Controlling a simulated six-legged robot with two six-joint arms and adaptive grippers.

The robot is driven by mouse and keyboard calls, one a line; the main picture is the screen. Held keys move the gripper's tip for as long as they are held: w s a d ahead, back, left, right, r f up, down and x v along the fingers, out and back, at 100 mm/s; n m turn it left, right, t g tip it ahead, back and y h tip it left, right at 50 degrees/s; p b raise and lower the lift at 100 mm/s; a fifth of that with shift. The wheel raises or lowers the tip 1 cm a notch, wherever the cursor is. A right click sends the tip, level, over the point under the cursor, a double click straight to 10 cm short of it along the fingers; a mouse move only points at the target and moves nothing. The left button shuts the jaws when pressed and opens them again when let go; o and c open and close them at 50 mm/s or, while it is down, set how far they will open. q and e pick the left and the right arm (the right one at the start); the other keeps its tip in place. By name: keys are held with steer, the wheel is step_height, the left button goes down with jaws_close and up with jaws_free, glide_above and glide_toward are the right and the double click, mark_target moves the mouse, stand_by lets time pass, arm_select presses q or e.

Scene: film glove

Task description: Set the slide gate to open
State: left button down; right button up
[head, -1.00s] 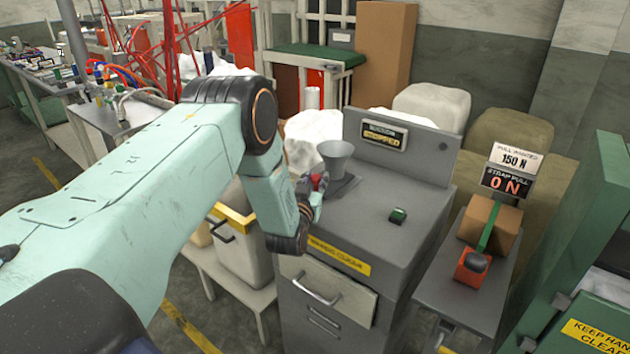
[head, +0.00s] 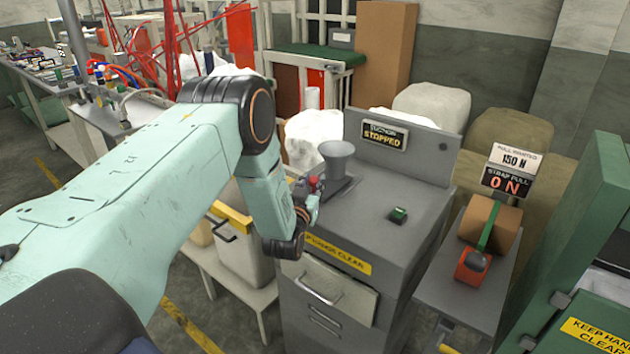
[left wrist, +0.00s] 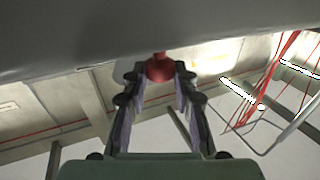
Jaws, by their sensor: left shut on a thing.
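The slide gate's red knob (left wrist: 160,68) shows in the left wrist view between my left gripper's fingertips (left wrist: 158,75), on a short red stem below a grey surface. My left gripper (head: 314,190) is shut on this knob. In the head view the red knob (head: 315,183) is partly covered by the gripper, at the left side of the grey machine beside its funnel (head: 336,158). The gate plate itself is hidden. My right gripper is not in view.
The grey machine (head: 395,235) has a sign reading STOPPED (head: 383,135), a green button (head: 398,214) and a drawer handle (head: 318,290). A pale bin (head: 243,255) stands to its left. A strap-pull stand (head: 460,300) is close on its right.

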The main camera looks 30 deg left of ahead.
arm_select(q)
steer(key=s, duration=0.1)
steer(key=s+p, duration=0.1)
steer(key=s, duration=0.3)
steer(key=shift+s+a+r+p, duration=0.15)
steer(key=shift+a+p, duration=0.1)
steer(key=shift+p, duration=0.15)
steer(key=shift+w+d+f, duration=0.1)
steer(key=shift+w+f, duration=0.15)
steer(key=shift+w, duration=0.05)
steer(key=c, duration=1.1)
jaws_free()
steer(key=shift+s+r, duration=0.1)
steer(key=shift+s, duration=0.05)
steer(key=shift+o, duration=0.3)
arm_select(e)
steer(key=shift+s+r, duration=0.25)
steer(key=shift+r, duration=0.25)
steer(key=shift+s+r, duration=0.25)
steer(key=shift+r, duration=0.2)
arm_select(q)
steer(key=shift+s, duration=0.25)
steer(key=v, duration=1.1)
steer(key=shift+s+d, duration=0.1)
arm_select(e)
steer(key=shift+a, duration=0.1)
